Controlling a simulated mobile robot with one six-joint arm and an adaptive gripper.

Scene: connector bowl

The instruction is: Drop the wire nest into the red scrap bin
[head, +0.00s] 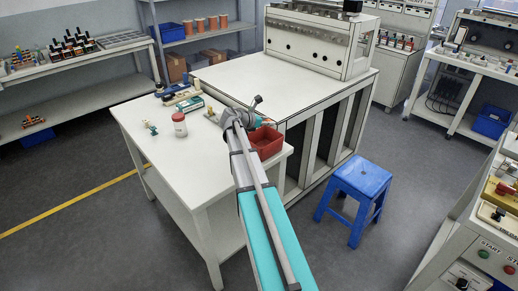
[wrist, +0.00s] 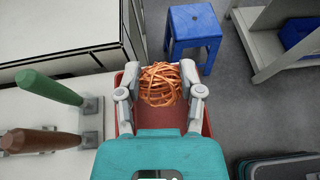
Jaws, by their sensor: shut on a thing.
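The wire nest (wrist: 160,84) is a round tangle of orange-copper wire, seen in the wrist view. My gripper (wrist: 160,92) is shut on it, with one finger on each side. The red scrap bin (wrist: 207,122) shows below and around the gripper in the wrist view, and the nest appears over its far part; the height between them is hard to tell. In the head view the red bin (head: 266,143) stands at the right end of the white table, partly behind my arm. The nest is hidden or too small to make out there.
A green-handled tool (wrist: 50,88) and a brown-handled tool (wrist: 38,140) stand left of the bin in the wrist view. A blue stool (head: 360,182) is on the floor beyond the bin.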

